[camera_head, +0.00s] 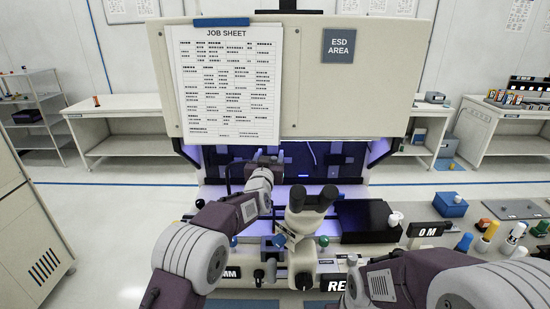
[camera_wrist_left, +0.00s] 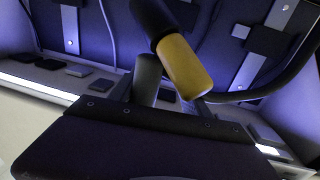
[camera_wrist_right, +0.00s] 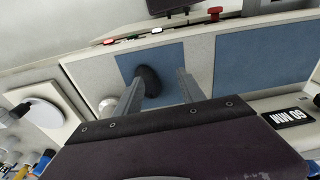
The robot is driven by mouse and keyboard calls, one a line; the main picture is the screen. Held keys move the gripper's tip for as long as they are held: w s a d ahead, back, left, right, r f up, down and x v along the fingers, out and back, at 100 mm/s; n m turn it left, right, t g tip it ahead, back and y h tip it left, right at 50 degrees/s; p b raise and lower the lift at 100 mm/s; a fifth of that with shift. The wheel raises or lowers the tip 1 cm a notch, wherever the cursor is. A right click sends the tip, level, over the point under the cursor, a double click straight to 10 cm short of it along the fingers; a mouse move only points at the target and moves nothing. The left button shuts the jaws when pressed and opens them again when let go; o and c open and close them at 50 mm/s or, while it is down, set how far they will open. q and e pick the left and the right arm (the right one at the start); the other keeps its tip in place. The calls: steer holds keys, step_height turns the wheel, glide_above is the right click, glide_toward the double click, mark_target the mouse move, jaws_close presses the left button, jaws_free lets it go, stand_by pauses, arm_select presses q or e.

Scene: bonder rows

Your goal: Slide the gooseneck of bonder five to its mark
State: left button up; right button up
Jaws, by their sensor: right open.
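In the left wrist view a yellow cylinder (camera_wrist_left: 185,66) with a black upper end hangs tilted in front of my left gripper (camera_wrist_left: 172,88). One finger shows to its left; the other is mostly hidden behind the cylinder, so its grip is unclear. A black curved tube (camera_wrist_left: 289,77), which looks like a gooseneck, runs along the right. In the head view my left gripper (camera_head: 268,160) reaches into the lit bonder bay, above and behind the microscope eyepieces (camera_head: 312,198). My right gripper (camera_wrist_right: 158,92) is open over a blue mat (camera_wrist_right: 190,62); a dark rounded thing (camera_wrist_right: 149,80) shows between its fingers.
The bonder's hood with a job sheet (camera_head: 226,85) overhangs the bay. A black box (camera_head: 366,218) stands right of the microscope. Bottles (camera_head: 489,233) and a blue box (camera_head: 451,205) crowd the bench to the right. Dark pads (camera_wrist_left: 78,71) lie on the bay shelf.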

stand_by(0.4)
arm_select(q)
steer(key=shift+f, duration=0.1)
steer(key=shift+s+f, duration=0.1)
steer(key=shift+f, duration=0.05)
stand_by(0.6)
steer(key=s+a+b, duration=0.1)
steer(key=s+b, duration=0.3)
steer(key=s, duration=0.5)
steer(key=shift+a, duration=0.3)
